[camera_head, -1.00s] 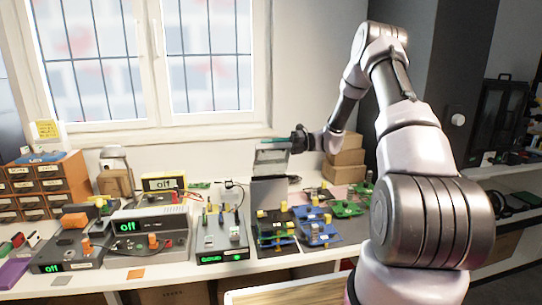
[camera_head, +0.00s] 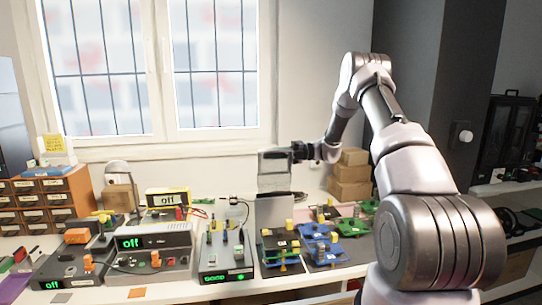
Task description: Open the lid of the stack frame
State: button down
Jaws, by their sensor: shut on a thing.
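The stack frame (camera_head: 274,212) is a grey box-like unit on the bench, behind the black and blue boards. Its lid (camera_head: 273,175) is a greyish, partly see-through panel that stands roughly upright above the frame's rear. My gripper (camera_head: 297,152) is at the upper right corner of the lid, reaching in from the right. It is shut on the lid's edge. The fingertips are small and dark, so their exact grip is hard to make out.
Black and blue boards (camera_head: 320,243) with yellow parts stand in front and to the right. A device with a green display (camera_head: 227,262) is to the left. Cardboard boxes (camera_head: 350,174) are stacked behind my arm. The window wall is close behind the bench.

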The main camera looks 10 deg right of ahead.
jog(key=c, duration=0.9)
grip_release()
jog(key=shift+d, duration=0.1)
jog(key=d, duration=1)
jog(key=shift+d, duration=0.35)
jog(key=shift+d, duration=0.15)
